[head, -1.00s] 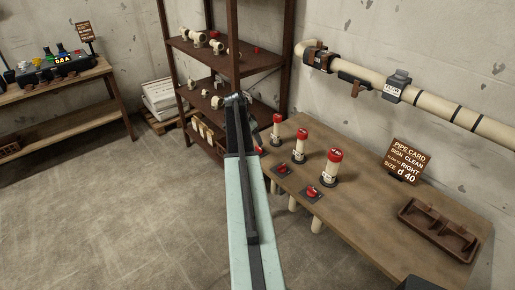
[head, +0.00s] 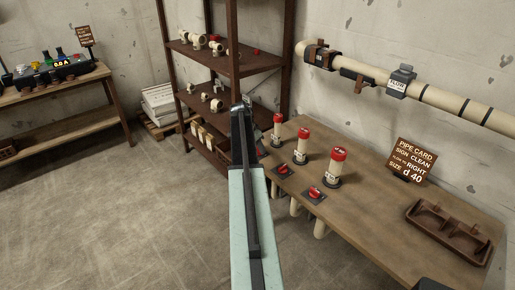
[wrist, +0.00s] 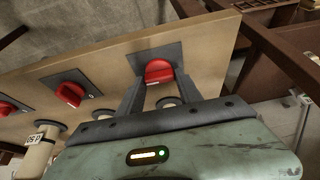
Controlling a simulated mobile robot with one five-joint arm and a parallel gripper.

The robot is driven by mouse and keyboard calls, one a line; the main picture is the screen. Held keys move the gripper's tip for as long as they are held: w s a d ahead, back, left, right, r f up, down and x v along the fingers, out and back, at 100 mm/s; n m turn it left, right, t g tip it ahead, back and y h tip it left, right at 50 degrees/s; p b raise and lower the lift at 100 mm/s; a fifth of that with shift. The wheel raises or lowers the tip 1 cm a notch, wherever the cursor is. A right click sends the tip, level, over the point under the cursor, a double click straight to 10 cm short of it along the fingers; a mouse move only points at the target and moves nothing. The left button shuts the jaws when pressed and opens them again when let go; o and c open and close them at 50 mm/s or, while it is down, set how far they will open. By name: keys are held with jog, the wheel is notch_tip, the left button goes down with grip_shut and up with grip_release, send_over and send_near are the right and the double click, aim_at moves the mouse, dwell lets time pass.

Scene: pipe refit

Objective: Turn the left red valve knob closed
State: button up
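The left red valve knob (wrist: 158,71) sits on a dark square plate on the bench side, in the upper middle of the wrist view. My gripper (wrist: 160,84) is open, its two dark fingers on either side of this knob; contact is not clear. In the head view, my arm hides this knob and the fingers. The middle red knob (head: 283,170) and the right red knob (head: 314,193) stand on their own plates on the front of the bench (head: 370,215). They also show left of the gripper in the wrist view.
Red-topped cream cylinders, such as the right one (head: 336,165), stand behind the knobs. A brown shelf (head: 232,60) rises close by at the left end of the bench. A pipe card (head: 411,160) and a brown tray (head: 447,233) are further right. The floor at left is clear.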

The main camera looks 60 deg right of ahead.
jog(key=n+t, duration=0.2)
jog(key=n, duration=0.2)
jog(key=shift+s+n, duration=0.15)
jog(key=shift+n, duration=0.25)
jog(key=n+t, duration=0.1)
jog(key=n, duration=0.3)
jog(key=shift+t, duration=0.3)
jog(key=n, duration=0.2)
jog(key=n+t+y, duration=0.1)
jog(key=n, duration=0.2)
jog(key=shift+s+d+y, duration=0.1)
jog(key=shift+d+y, duration=0.05)
jog(key=shift+y, duration=0.15)
jog(key=shift+d+n+t+y, duration=0.1)
jog(key=shift+n+t+y, duration=0.55)
jog(key=shift+n, duration=1.55)
jog(key=o, duration=1.4)
jog(key=shift+s, duration=0.1)
